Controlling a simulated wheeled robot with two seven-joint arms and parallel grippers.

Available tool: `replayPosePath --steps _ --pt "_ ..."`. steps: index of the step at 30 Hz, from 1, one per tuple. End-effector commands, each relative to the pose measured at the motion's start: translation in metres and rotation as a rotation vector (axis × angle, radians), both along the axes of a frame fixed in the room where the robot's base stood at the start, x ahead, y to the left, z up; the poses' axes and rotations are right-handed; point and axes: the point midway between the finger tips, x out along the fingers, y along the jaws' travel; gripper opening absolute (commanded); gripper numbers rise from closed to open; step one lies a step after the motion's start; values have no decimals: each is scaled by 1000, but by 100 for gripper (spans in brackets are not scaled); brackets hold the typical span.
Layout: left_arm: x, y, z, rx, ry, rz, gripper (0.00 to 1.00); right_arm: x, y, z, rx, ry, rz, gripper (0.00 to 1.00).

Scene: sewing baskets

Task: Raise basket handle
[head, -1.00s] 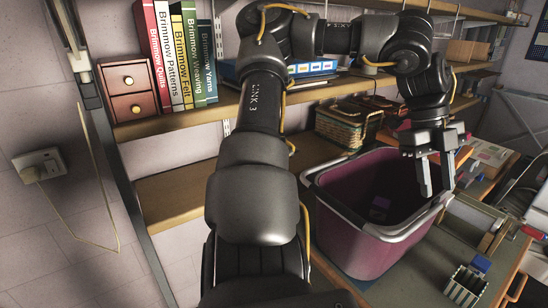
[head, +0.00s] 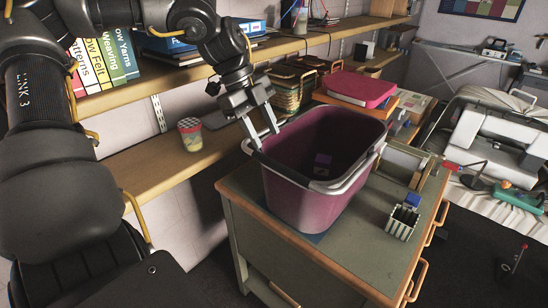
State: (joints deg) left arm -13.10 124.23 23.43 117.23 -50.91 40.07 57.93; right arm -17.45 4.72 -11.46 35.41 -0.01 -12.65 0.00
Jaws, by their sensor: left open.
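The basket (head: 300,200) is a deep purple-magenta tub standing upright on the green-topped cabinet in the middle of the head view. A light grey handle (head: 335,187) lies low along its near and right rim. My left gripper (head: 264,138) is open, pointing down at the basket's left rim. Its fingertips are at the rim near the pale left end of the grey band; I cannot tell whether they touch it. Nothing shows between the fingers. My right gripper is not in view.
A pink box (head: 360,88) and wicker baskets (head: 290,88) stand behind. A patterned cup (head: 190,133) is on the lower shelf to the left.

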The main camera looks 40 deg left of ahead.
Motion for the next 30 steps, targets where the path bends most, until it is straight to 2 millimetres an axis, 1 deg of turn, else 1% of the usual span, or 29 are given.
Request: replayPosePath --steps 3,6,9,12,18,26,29,30 --pt "2 -8 -21 -2 7 -1 42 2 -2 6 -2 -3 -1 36" --pt "5 -16 -38 -1 6 -1 42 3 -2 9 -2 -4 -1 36" --pt "8 -22 -53 -1 5 0 42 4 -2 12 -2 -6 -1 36" --pt "10 -26 -64 1 4 0 42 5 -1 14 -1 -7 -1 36" --pt "12 -30 -75 0 0 2 42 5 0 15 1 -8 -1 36" --pt "13 -31 -76 0 0 2 42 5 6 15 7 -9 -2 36" --pt "13 -31 -76 0 0 2 30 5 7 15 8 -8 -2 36" --pt "13 -31 -76 0 0 2 25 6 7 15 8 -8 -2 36"
